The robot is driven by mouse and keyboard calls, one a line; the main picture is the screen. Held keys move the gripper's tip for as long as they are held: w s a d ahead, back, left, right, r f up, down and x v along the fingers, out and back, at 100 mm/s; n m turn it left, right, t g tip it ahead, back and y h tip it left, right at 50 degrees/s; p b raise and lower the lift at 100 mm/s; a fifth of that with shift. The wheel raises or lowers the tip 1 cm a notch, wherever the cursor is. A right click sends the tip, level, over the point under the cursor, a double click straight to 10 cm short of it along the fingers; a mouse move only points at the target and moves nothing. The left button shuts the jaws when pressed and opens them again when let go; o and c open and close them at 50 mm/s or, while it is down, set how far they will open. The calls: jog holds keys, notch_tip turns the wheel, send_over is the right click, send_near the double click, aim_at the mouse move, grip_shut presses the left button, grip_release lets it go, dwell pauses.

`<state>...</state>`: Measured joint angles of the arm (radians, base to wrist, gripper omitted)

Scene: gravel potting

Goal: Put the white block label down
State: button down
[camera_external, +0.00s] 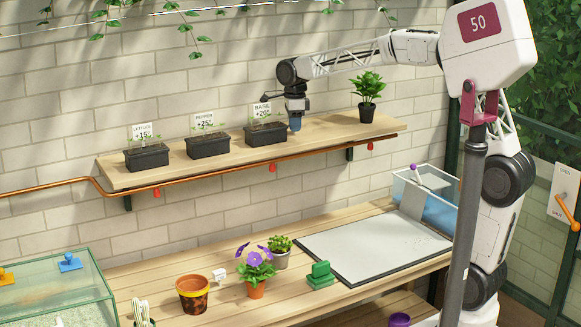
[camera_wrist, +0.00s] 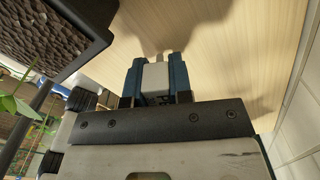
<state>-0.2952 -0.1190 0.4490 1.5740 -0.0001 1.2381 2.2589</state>
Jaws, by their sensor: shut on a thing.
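My gripper (camera_external: 295,123) is at the upper shelf (camera_external: 332,130), just right of the seedling tray labelled BASIL (camera_external: 266,139). In the wrist view, its two blue fingers (camera_wrist: 155,80) are shut on a small white block, the white block label (camera_wrist: 154,76). The block is between the fingertips, close to the pale wood. I cannot tell whether it touches the wood. In the external view the held block is hidden by the fingers.
Two more seedling trays, PEPPER (camera_external: 208,146) and LETTUCE (camera_external: 146,157), stand left on the shelf. A potted plant (camera_external: 367,110) stands right. Below, the bench holds a terracotta pot (camera_external: 192,295), a purple flower (camera_external: 256,268), a small white object (camera_external: 220,275) and a grey mat (camera_external: 345,247).

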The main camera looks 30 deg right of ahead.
jog(key=shift+f, duration=0.15)
jog(key=c, duration=1)
grip_release()
notch_tip(320, 180, up, 12)
jog(key=shift+r, duration=0.1)
dwell(0.7)
